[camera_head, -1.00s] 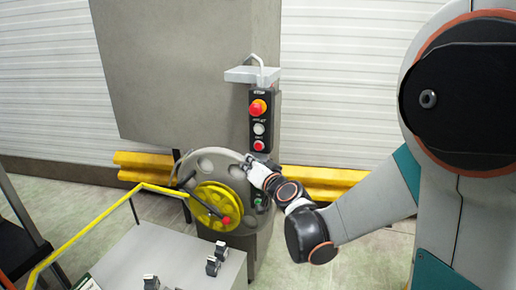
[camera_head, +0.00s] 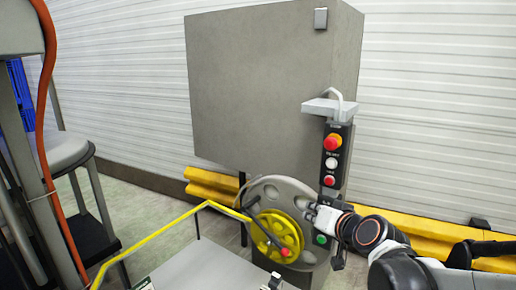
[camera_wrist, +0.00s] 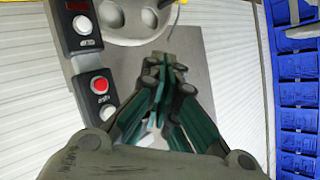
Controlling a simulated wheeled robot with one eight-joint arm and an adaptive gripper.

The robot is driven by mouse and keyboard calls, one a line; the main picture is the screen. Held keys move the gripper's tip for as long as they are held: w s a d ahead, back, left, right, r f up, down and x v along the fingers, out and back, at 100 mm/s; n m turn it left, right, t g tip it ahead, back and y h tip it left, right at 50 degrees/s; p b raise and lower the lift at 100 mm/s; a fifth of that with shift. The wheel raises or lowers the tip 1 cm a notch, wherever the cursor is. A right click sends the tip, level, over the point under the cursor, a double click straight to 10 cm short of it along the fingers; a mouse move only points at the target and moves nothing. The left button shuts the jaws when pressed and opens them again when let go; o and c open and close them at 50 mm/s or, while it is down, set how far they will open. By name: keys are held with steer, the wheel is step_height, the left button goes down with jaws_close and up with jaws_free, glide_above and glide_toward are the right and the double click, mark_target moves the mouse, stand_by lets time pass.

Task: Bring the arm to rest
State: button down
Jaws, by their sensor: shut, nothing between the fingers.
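The button panel also shows in the wrist view (camera_wrist: 80,45), beside the fingers on the left. I cannot tell whether the fingertips touch the machine. My arm (camera_head: 400,262) reaches in from the lower right.
A yellow handwheel (camera_head: 277,238) with a red knob is on the disc. A large grey box (camera_head: 260,90) stands behind. A yellow rail (camera_head: 165,222) and a grey table (camera_head: 205,265) are in front. A stool (camera_head: 62,150) is at left. Blue bins (camera_wrist: 295,90) show at right.

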steer(key=s+d+f+n+g+h, duration=0.1)
steer(key=s+d+f+g+h, duration=0.1)
steer(key=s, duration=0.9)
steer(key=s+d+f+n+g+h, duration=0.1)
steer(key=s+d+f+g, duration=0.1)
steer(key=s, duration=1)
steer(key=shift+d+f+g+h+b, duration=0.3)
steer(key=shift+f+g+h+b, duration=0.1)
steer(key=shift+f+g, duration=0.55)
steer(key=shift+s, duration=0.1)
